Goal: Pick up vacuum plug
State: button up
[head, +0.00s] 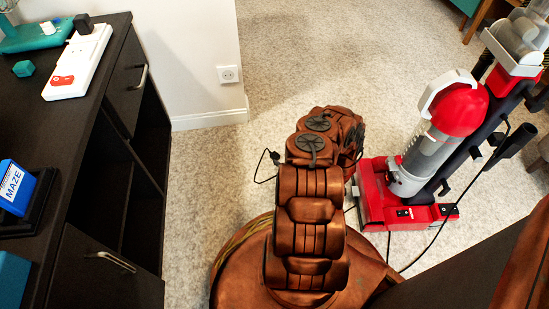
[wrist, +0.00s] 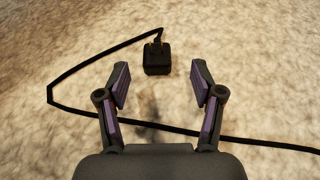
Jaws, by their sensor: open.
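The vacuum plug (wrist: 156,59) is a small black block with metal prongs and a black cord, lying on the carpet. In the wrist view it sits just beyond my gripper (wrist: 160,80), roughly centred ahead of the gap between the two fingertips. My gripper is open and empty, its purple-padded fingers apart. In the head view the plug (head: 275,156) is a small dark spot on the carpet left of my arm. My gripper is hidden behind my arm there. The red and grey vacuum (head: 440,150) stands upright at the right.
A dark hutch (head: 75,150) with open shelves stands at the left, with a white power strip (head: 78,62) on top. A wall outlet (head: 229,74) is on the white wall. The cord (wrist: 75,70) loops across the carpet to the left and under my gripper. Carpet behind is clear.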

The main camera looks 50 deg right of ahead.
aim_at(276, 156)
jog(key=w+f+b, duration=0.1)
jog(key=w, duration=0.1)
jog(key=shift+w+a+f+b, duration=0.2)
jog(key=shift+w+f+b, duration=0.1)
jog(key=shift+f+b, duration=0.1)
jog(key=shift+x, duration=0.75)
jog(key=shift+r, duration=0.2)
grip_shut()
jog(key=shift+r, duration=0.1)
